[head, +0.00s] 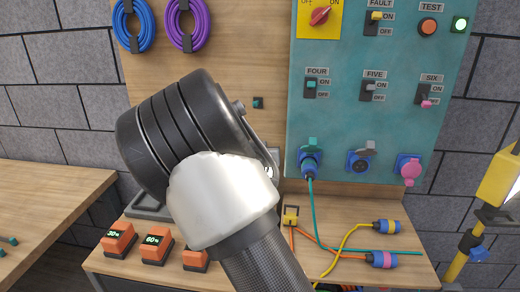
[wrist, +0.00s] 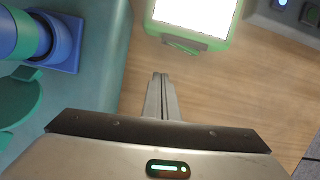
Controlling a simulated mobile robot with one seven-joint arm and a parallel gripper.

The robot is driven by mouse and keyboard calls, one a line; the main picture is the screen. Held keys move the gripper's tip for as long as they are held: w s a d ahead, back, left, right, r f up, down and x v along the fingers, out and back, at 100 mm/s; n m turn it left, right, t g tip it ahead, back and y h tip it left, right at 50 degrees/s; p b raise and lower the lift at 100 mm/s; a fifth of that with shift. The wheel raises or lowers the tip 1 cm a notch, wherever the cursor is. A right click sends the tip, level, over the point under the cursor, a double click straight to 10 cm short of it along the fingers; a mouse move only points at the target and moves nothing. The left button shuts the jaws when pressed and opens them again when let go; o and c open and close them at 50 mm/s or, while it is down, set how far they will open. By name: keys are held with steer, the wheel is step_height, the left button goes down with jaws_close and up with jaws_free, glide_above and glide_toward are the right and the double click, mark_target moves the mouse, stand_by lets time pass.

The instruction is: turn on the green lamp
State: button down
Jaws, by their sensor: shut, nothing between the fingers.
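The green lamp (wrist: 153,22) is at the top of the wrist view, with a green frame around a bright white, glowing face. A small dark grey-green part (wrist: 184,43) sits on its lower edge; I cannot tell whether it is a switch or a bracket. My gripper (wrist: 160,78) is shut and empty, its fingertips pointing at the lamp's lower edge with a gap in the picture. In the head view, my arm covers the middle, and neither the gripper nor the green lamp can be made out.
A teal panel (head: 386,130) with switches and sockets is at right in the head view. A yellow lamp (head: 501,178) stands far right. Cables and plugs (head: 383,259) lie on the wooden bench. A grey box (wrist: 287,16) with lit buttons is at the wrist view's upper right.

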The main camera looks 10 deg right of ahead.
steer(key=v, duration=0.6)
steer(key=shift+s+d+p, duration=0.2)
steer(key=shift+s+p, duration=0.25)
steer(key=shift+s, duration=0.05)
steer(key=shift+r, duration=0.1)
steer(key=s+r+n+g+y, duration=0.1)
steer(key=s+r+g+y, duration=0.25)
steer(key=s, duration=1.45)
steer(key=s+r+n+g+y, duration=0.2)
steer(key=s+g, duration=0.3)
steer(key=s, duration=1.3)
step_height(320, 180, up, 14)
steer(key=p, duration=1.4)
steer(key=shift+s+f, duration=0.15)
steer(key=shift+s, duration=0.1)
